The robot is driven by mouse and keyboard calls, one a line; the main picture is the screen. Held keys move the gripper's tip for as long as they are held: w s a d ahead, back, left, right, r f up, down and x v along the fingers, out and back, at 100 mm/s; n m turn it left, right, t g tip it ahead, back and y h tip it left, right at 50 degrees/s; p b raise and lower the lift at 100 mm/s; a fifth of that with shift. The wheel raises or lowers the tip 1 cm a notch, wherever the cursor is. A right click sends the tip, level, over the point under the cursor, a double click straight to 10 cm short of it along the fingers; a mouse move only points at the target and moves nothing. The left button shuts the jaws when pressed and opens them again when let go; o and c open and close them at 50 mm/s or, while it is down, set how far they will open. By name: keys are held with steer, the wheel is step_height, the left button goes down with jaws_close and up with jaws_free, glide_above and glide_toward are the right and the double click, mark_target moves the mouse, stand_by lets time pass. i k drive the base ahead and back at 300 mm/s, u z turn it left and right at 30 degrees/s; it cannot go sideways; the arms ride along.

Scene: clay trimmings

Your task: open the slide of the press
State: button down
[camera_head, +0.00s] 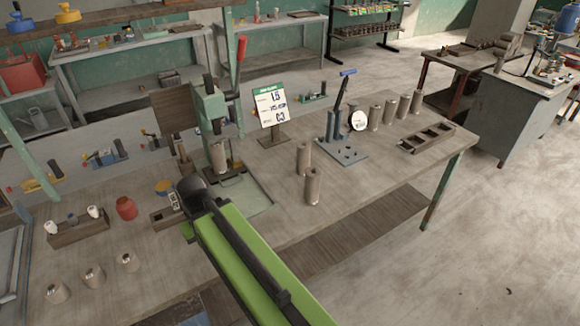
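The green press (209,105) stands on the workbench left of centre, with a red-gripped lever (241,48) rising at its right. A pale brown clay cylinder (218,158) stands upright under its head. A dark flat base (225,176) lies below. I cannot tell which part of the press is its slide, or whether it is open. My green and black arm reaches up from the bottom edge. Its dark rounded end lies in front of the press base, at the left. I see no gripper fingers, and the arm hides part of the bench and perhaps part of the base.
A sign (271,105) stands right of the press. Two clay cylinders (313,186) stand nearer the bench front. A blue-handled tool with a dial (358,121), more cylinders and a slotted rack (426,138) are further right. A red jar (126,208) and small pots are left.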

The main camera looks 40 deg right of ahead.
mark_target(226, 171)
steer(key=z, duration=0.55)
steer(key=k, duration=0.15)
steer(key=z, duration=2.45)
steer(key=k, duration=1.1)
steer(key=u, duration=2.6)
steer(key=i, duration=1)
steer(key=z, duration=0.1)
